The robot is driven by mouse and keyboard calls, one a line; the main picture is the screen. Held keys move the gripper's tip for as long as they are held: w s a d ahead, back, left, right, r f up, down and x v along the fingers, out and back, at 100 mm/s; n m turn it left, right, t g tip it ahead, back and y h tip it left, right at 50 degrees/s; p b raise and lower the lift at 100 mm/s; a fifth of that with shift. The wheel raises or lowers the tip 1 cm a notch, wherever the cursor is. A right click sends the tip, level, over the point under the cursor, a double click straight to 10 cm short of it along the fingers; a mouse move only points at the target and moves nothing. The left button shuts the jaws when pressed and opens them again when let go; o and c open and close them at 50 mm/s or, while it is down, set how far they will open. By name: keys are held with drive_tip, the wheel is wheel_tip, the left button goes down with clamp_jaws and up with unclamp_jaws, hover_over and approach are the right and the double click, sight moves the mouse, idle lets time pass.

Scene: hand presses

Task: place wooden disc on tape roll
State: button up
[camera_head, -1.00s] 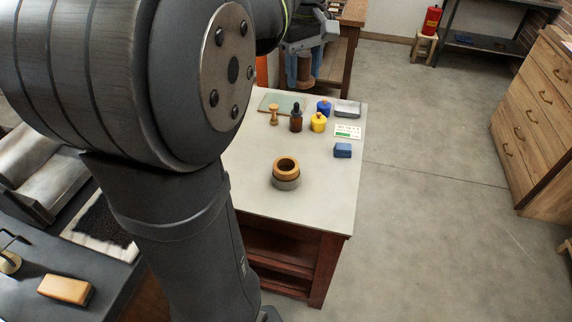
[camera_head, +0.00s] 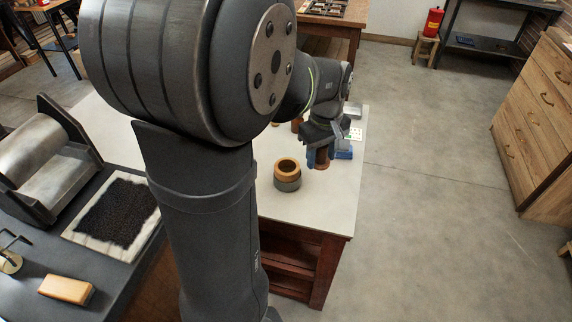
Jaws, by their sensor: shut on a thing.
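My gripper (camera_head: 319,150) is over the right part of the light table, pointing down, shut on a brown piece (camera_head: 322,158) that looks like the wooden disc. Only part of it shows between the fingers, so its full shape is hard to tell. The tape roll (camera_head: 287,164), a tan ring with a dark hole, lies flat on a grey round base (camera_head: 287,184) on the table. My gripper and the held piece are up and right of the tape roll in the picture, apart from it.
A blue block (camera_head: 344,150) is close behind my gripper on the right. My arm hides most of the bottles and small things at the table's far end. The table's front and right edges (camera_head: 340,225) are near the tape roll, with bare top around it.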

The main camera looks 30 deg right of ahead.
drive_tip(key=w+a+f, duration=0.1)
drive_tip(key=w+f, duration=0.1)
drive_tip(key=w, duration=0.1)
drive_tip(key=w+a+f, duration=0.1)
drive_tip(key=w+f, duration=0.2)
drive_tip(key=w, duration=0.1)
drive_tip(key=w+a+f, duration=0.2)
drive_tip(key=w, duration=0.1)
drive_tip(key=shift+w+f, duration=0.15)
drive_tip(key=shift+w, duration=0.15)
drive_tip(key=shift+w+a+f, duration=0.1)
drive_tip(key=shift+f, duration=1.95)
drive_tip(key=shift+f, duration=0.2)
drive_tip(key=o, duration=1)
drive_tip(key=shift+r, duration=0.15)
wheel_tip(320, 180, up, 12)
